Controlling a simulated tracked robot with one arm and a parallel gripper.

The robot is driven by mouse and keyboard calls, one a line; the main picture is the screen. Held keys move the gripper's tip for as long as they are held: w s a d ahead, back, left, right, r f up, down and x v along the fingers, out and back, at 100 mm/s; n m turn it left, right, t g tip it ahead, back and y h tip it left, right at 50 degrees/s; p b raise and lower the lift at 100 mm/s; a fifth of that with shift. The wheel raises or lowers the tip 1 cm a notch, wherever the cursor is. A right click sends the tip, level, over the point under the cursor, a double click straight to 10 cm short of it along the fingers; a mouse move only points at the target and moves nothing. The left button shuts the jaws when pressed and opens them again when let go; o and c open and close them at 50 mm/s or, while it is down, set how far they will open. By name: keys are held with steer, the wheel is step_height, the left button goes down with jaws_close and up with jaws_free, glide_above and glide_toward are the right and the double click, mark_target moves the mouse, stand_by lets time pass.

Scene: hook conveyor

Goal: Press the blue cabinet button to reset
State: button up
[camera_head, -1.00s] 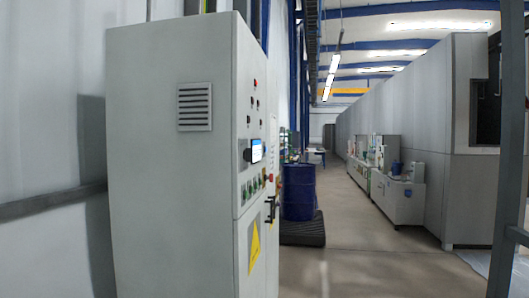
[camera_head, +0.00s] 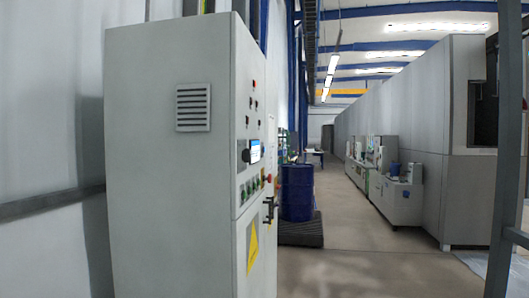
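A tall light-grey control cabinet (camera_head: 170,170) stands at left centre, its vented side towards me. Its front panel is seen at a steep angle on the right side. I cannot make out which button is blue at this angle. My gripper is not in view.
A blue drum (camera_head: 297,192) stands on a dark pallet (camera_head: 302,232) beyond the cabinet. The grey floor aisle (camera_head: 355,255) is clear. Grey machine housing (camera_head: 462,205) and low equipment boxes (camera_head: 400,202) line the right. A dark post (camera_head: 508,200) stands close at the right edge.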

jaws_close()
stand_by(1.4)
